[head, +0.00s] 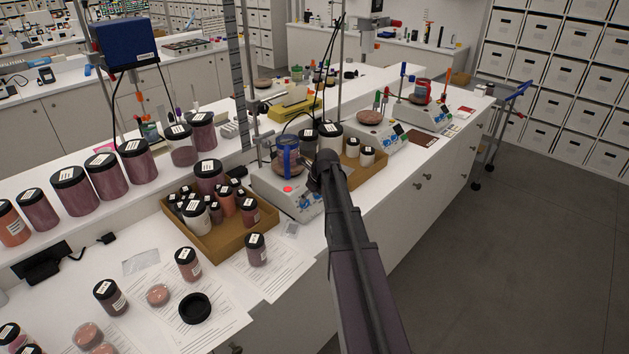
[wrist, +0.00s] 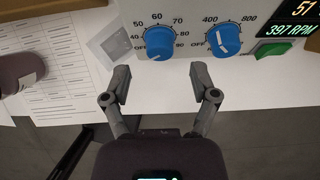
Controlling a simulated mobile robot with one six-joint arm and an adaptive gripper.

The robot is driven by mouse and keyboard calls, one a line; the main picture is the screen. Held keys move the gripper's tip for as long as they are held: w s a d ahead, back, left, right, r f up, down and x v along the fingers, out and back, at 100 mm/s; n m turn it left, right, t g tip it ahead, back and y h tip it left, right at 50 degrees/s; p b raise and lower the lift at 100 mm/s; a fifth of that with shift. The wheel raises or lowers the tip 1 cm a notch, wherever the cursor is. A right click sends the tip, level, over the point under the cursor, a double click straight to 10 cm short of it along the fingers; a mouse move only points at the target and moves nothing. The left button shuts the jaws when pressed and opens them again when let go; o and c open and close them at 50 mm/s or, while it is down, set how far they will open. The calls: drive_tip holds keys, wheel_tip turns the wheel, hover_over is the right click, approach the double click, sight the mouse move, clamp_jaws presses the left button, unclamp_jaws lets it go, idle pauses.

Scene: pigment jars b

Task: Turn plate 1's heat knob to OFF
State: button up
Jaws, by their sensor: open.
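In the wrist view, a hotplate front panel shows a blue left knob (wrist: 159,43) with a temperature-like scale and an OFF mark. Its exact setting is hard to read. A second blue knob (wrist: 223,40) to its right has 400 and 800 marks. My gripper (wrist: 160,76) is open and empty, its fingertips short of the left knob and either side of it. In the head view, the nearest hotplate (head: 268,186) stands beyond my arm, which hides my gripper. I cannot read a plate number.
A green switch (wrist: 274,49) and a display reading 397 RPM (wrist: 292,30) are right of the knobs. In the head view, a jar-filled tray (head: 235,240) is beside the hotplate. Floor in front is clear.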

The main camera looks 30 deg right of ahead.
drive_tip(key=p+v, duration=0.5)
drive_tip(key=v, duration=0.1)
drive_tip(key=shift+r, duration=0.1)
drive_tip(key=shift+s, duration=0.1)
idle(0.7)
drive_tip(key=s+a+f+n+g+b, duration=0.1)
drive_tip(key=s+a+f+n+g, duration=0.1)
drive_tip(key=s+a+n, duration=0.9)
drive_tip(key=s+a+f+n+g+h+b, duration=0.1)
drive_tip(key=s+a+f+n+g+b, duration=0.1)
drive_tip(key=s+a+n, duration=0.9)
drive_tip(key=a+n, duration=0.2)
drive_tip(key=n, duration=0.8)
drive_tip(key=shift+a+f+h, duration=0.2)
drive_tip(key=shift+f+h, duration=0.1)
drive_tip(key=shift+f, duration=0.1)
